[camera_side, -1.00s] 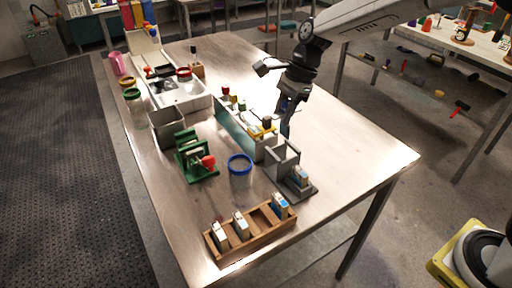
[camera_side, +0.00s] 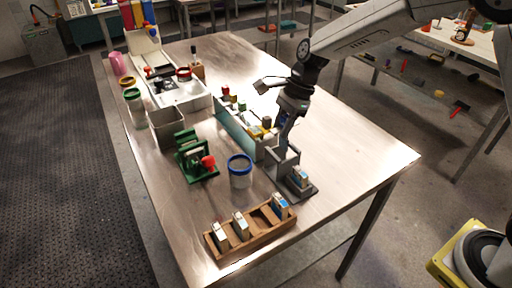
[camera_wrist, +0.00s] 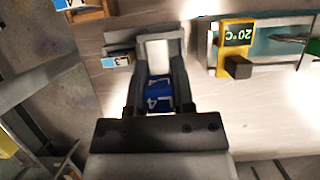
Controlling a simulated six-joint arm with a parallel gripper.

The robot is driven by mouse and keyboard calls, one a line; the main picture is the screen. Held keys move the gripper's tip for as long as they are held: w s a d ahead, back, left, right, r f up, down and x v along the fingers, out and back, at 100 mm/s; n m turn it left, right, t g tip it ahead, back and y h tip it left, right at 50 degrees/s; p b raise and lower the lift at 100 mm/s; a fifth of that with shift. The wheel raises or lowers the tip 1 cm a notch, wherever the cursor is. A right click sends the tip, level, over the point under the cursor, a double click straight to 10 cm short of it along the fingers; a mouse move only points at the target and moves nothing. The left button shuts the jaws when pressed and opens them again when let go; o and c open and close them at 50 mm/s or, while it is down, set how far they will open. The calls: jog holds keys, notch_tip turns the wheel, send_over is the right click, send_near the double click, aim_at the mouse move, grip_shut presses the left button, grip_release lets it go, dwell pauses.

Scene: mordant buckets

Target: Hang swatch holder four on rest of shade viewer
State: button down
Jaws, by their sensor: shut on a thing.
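My gripper (camera_side: 283,147) is over the grey shade viewer (camera_side: 287,168) at the right end of the long tank. In the wrist view, my gripper (camera_wrist: 158,78) is shut on swatch holder four (camera_wrist: 157,101), which has a blue label with a 4. The holder's pale part points toward the viewer, which also shows in the wrist view (camera_wrist: 188,40). I cannot tell whether the holder touches the rest. In the side view the fingers and viewer walls hide the holder. Another holder, marked 3 (camera_wrist: 118,61), is at the viewer's outer end and also shows in the side view (camera_side: 299,176).
A wooden rack (camera_side: 262,235) with several holders stands in front. A blue-rimmed jar (camera_side: 240,174) and a green stand with a red knob (camera_side: 192,158) are to the left. The tank (camera_side: 232,128) has a yellow 20°C thermometer (camera_wrist: 236,33). The table's right side is clear.

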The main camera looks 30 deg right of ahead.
aim_at(281, 146)
jog(key=shift+f, duration=3.3)
jog(key=shift+c, duration=2)
grip_release()
jog(key=shift+v, duration=3.85)
